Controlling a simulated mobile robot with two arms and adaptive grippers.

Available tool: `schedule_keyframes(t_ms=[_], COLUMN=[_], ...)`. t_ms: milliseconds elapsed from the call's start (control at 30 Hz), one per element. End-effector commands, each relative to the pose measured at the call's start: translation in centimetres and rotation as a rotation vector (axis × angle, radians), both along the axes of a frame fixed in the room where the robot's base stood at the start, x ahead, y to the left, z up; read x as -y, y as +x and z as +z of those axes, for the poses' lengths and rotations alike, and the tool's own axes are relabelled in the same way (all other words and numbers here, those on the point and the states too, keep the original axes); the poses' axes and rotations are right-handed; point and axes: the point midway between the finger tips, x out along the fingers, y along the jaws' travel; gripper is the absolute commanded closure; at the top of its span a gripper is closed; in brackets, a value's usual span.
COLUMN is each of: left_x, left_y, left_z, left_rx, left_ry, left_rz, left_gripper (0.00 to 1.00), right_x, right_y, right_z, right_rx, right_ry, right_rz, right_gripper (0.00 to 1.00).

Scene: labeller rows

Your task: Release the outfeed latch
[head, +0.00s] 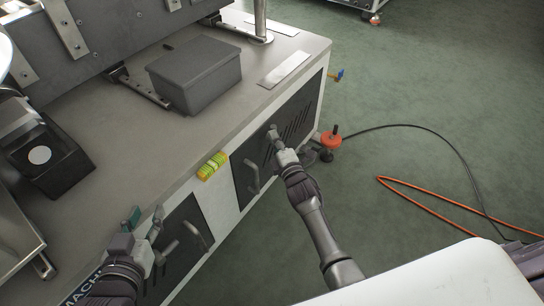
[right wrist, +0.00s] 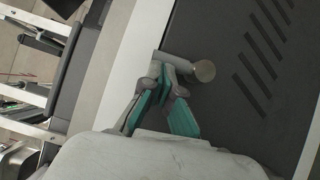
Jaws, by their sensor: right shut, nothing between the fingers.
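The latch is a grey bar with a round end (right wrist: 205,71), standing out from a dark cabinet door in the right wrist view. In the head view its grey end shows (head: 272,131) near the top of the right-hand door. My right gripper (head: 280,146) is at this latch. In the right wrist view its teal-padded fingers (right wrist: 165,78) are shut with their tips together, close against the bar; I cannot tell if they touch it. My left gripper (head: 145,219) is at the left-hand door, its fingers apart, one teal pad showing; a grey lever (head: 168,249) is beside it.
Curved handles are on the left door (head: 196,236) and right door (head: 252,178). A yellow-green block (head: 212,165) sits at the bench edge. A grey box (head: 196,75) stands on the bench.

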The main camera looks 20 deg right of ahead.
Motion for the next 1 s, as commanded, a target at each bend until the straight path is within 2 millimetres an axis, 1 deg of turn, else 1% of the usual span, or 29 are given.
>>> schedule_keyframes(t_ms=[167, 267, 367, 700, 833, 1000], left_x=[0.0, 0.0, 0.0, 0.0, 0.0, 0.0], left_y=[0.0, 0.0, 0.0, 0.0, 0.0, 0.0], left_z=[0.0, 0.0, 0.0, 0.0, 0.0, 0.0], left_rx=[0.001, 0.001, 0.001, 0.001, 0.001, 0.002], left_ry=[0.000, 0.000, 0.000, 0.000, 0.000, 0.000], left_rz=[0.000, 0.000, 0.000, 0.000, 0.000, 0.000], left_gripper=[0.60, 0.60, 0.60, 0.60, 0.60, 0.60], right_x=[0.0, 0.0, 0.1, 0.7, 0.8, 0.9], right_y=[0.0, -0.5, -1.8, -8.9, -10.8, -11.9], right_z=[0.1, 0.0, -0.2, -0.5, -0.6, -0.6], right_rx=[0.002, 0.001, -0.001, -0.002, -0.001, 0.000], right_ry=[0.000, -0.001, -0.002, 0.000, 0.000, 0.000], right_rz=[0.000, 0.000, 0.000, 0.000, 0.000, 0.000], right_gripper=[1.00, 1.00, 1.00, 1.00, 1.00, 1.00])
